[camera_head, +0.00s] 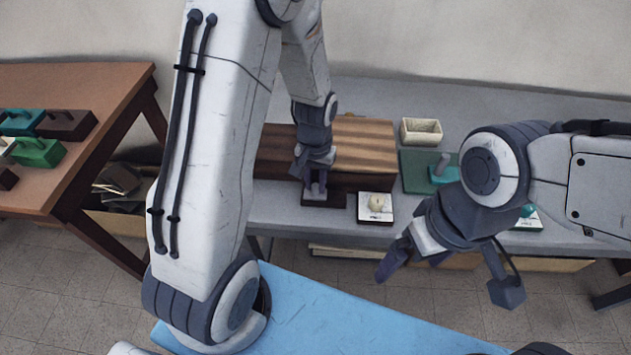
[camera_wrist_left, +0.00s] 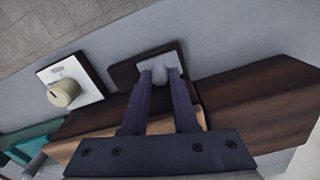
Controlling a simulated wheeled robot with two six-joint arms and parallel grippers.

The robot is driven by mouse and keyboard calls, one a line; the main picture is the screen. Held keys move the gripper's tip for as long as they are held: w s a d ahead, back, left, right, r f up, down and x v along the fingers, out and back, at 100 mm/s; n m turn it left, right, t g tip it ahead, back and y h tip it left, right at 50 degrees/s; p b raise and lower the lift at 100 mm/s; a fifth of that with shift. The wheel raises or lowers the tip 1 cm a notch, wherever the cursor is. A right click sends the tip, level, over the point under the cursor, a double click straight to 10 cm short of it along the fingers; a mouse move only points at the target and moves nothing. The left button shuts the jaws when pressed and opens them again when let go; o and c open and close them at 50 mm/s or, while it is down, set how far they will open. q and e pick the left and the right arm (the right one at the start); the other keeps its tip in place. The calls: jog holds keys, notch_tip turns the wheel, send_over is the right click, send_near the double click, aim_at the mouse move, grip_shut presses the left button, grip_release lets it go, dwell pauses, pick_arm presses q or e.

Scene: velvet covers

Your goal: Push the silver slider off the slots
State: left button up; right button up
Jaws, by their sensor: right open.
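The silver slider (camera_wrist_left: 160,62), a pale plate with a rounded grey knob, sits on a dark brown base (camera_wrist_left: 124,74) in the left wrist view. My left gripper (camera_wrist_left: 162,76) has its two fingers on either side of the knob, close against it. In the head view my left gripper (camera_head: 318,190) points down at the brown base (camera_head: 324,199), and its fingers hide most of the slider. Slots under the slider are not visible. My right gripper (camera_head: 445,280) is open and empty, in front of the table at the right.
A white plate with a cream knob (camera_head: 376,203) stands just right of the brown base. A striped wooden block (camera_head: 365,145) lies behind. A cream box (camera_head: 421,131) and a teal piece with a grey handle (camera_head: 443,172) are further right. A brown table (camera_head: 75,85) with several coloured blocks stands left.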

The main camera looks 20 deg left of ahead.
pick_arm(q)
grip_shut()
